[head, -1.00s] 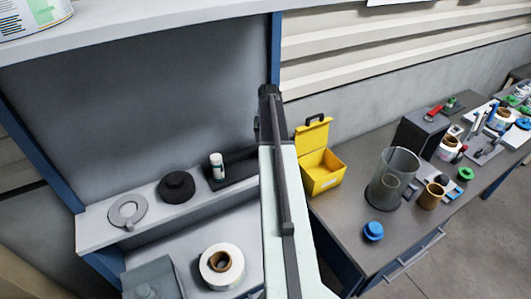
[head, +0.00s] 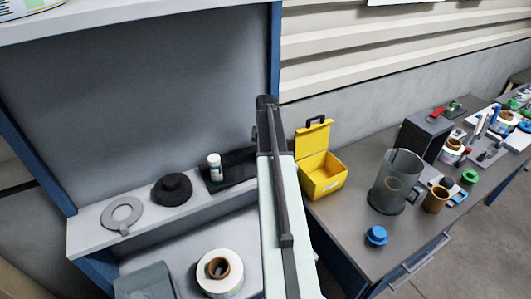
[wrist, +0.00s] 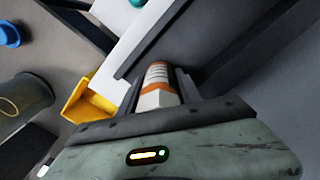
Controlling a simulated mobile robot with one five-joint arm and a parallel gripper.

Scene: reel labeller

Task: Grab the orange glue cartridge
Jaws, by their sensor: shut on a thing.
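The orange glue cartridge (wrist: 157,98), white with orange bands, shows in the wrist view between the two dark fingers of my gripper (wrist: 159,84). The fingers are shut on it, one along each side. Its lower end is hidden by the gripper body. In the head view my own arm hides the gripper and the cartridge.
A black tray (head: 237,173) with a white bottle (head: 215,166) lies left of my arm on the shelf, beside a black round part (head: 172,189). An open yellow box (head: 322,179), a clear jug (head: 396,178) and a blue knob (head: 376,236) stand on the right bench.

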